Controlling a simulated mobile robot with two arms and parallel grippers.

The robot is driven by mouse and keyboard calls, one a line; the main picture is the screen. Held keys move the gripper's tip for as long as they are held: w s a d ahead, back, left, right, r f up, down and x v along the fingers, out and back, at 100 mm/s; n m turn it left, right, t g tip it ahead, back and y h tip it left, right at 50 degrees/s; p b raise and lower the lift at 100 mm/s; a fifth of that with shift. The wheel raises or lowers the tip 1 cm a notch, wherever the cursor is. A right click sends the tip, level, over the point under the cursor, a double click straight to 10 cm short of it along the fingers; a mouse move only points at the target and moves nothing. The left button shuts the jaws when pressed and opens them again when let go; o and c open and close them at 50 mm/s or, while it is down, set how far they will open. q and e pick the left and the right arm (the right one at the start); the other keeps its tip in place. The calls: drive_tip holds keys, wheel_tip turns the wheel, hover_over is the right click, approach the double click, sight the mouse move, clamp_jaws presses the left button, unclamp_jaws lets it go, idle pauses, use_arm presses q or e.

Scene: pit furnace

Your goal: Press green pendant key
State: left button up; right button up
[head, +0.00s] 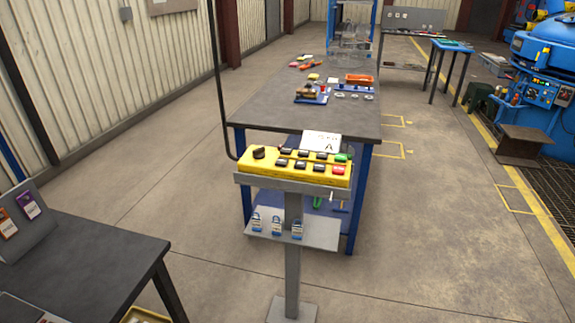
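The yellow pendant (293,166) lies on a grey shelf on top of a grey post, in the middle of the head view. The green key (341,157) is at the pendant's right end, in the upper row. A red key (338,170) sits just below it. Several black keys and a black knob (259,153) fill the rest of the pendant's face. A black cable rises from its left end. Neither of my grippers shows in the head view, and nothing touches the pendant.
A workbench (262,105) with parts stands right behind the pendant. A dark table (85,262) stands at the lower left. The floor right of the post is clear.

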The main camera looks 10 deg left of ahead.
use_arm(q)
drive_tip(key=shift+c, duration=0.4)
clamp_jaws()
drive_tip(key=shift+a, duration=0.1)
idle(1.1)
